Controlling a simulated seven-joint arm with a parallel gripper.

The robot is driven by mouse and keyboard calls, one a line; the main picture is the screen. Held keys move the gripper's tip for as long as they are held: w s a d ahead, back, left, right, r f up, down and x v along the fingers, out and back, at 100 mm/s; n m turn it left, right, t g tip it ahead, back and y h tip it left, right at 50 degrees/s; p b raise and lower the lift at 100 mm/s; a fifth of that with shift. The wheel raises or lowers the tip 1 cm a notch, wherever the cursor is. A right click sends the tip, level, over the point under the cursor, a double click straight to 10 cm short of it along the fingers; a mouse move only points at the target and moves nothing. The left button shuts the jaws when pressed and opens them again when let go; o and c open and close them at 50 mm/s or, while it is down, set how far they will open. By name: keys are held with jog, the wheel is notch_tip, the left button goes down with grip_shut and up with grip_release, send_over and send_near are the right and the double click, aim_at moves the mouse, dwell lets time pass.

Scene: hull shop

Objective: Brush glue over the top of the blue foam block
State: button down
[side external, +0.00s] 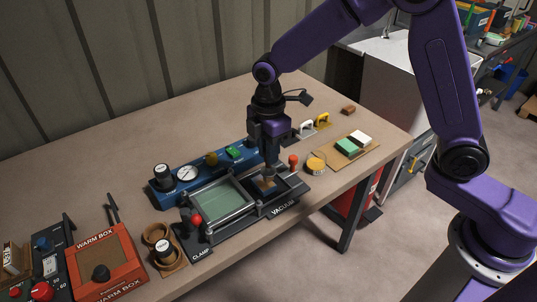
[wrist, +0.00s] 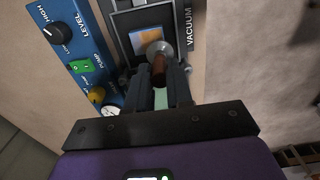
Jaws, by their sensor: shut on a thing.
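My gripper (side external: 268,148) points down over the framed VACUUM recess. In the wrist view its fingers (wrist: 160,80) are shut on a brown wooden-handled tool (wrist: 158,72) with a round grey end; whether it is a brush I cannot tell. The tool's end is over or close to a small square (wrist: 141,40) in the recess, part tan and part bluish; contact cannot be told. A green block (side external: 346,147) and a white block (side external: 361,137) lie on a tan board (side external: 341,156) at the right.
The blue LEVEL panel (side external: 164,184) runs behind the recess, with a green-screened CLAMP frame (side external: 214,199) left of it. A round yellow-topped pot (side external: 316,163) and a red knob (side external: 293,160) stand to the right. The orange WARM BOX (side external: 97,258) is at front left.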

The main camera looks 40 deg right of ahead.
jog(key=shift+r, duration=1.75)
jog(key=shift+f, duration=0.15)
jog(key=shift+f, duration=2.6)
jog(key=shift+f, duration=0.3)
jog(key=shift+w, duration=0.2)
jog(key=shift+w, duration=0.55)
jog(key=shift+w, duration=0.15)
jog(key=shift+w, duration=0.6)
jog(key=shift+w, duration=0.1)
